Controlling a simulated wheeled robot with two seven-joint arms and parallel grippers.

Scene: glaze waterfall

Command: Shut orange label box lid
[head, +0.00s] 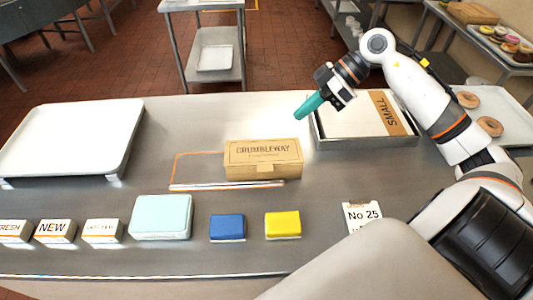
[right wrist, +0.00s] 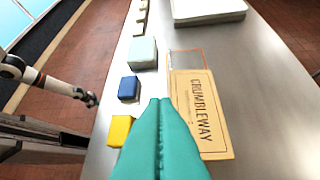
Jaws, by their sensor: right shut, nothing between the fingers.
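A kraft cardboard box marked CRUMBLEWAY (head: 263,157) sits mid-table, and its lid looks down, with a small tab at the front edge. It also shows in the right wrist view (right wrist: 205,125). My right gripper (head: 308,106), with teal fingers, is shut and empty, raised behind and right of the CRUMBLEWAY box, near the tray's left edge. My left gripper (right wrist: 90,99) shows small in the right wrist view, away from the box; its jaw state is unclear.
An orange outline (head: 178,172) lies on the table, partly beside the box. Along the front stand a mint box (head: 161,216), a blue block (head: 227,227), a yellow block (head: 283,224) and a No 25 card (head: 362,215). A white tray (head: 75,138) stands at the left.

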